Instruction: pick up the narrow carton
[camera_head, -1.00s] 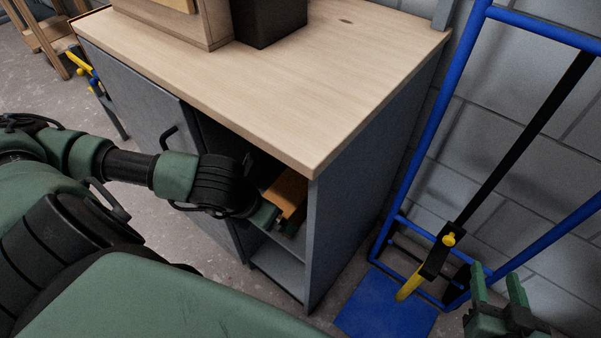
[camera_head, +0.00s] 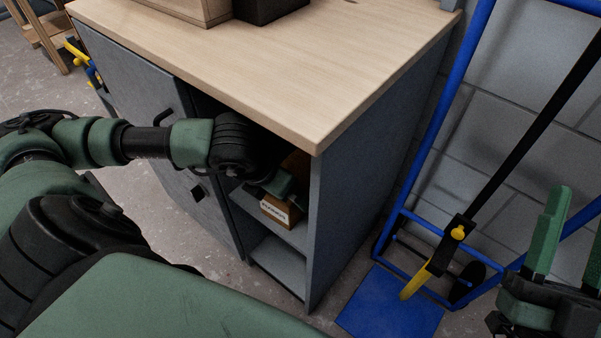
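A brown carton with a white label on its front face (camera_head: 274,211) is on the shelf inside the grey cabinet, near the open front. My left gripper (camera_head: 283,185) reaches into the cabinet from the left and is right at the carton, over its upper part. Its fingers are partly hidden, so whether they are closed on the carton does not show. A brown surface (camera_head: 297,163) shows behind the gripper; I cannot tell whether it belongs to the same carton. My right gripper (camera_head: 578,225) is open and empty at the right edge, its two green fingers apart.
The cabinet's wooden top (camera_head: 290,75) overhangs the shelf opening. The cabinet door (camera_head: 150,125) is left of the opening. A lower shelf (camera_head: 278,262) looks empty. A blue hand truck (camera_head: 395,300) with a black strap and yellow clamp stands at right.

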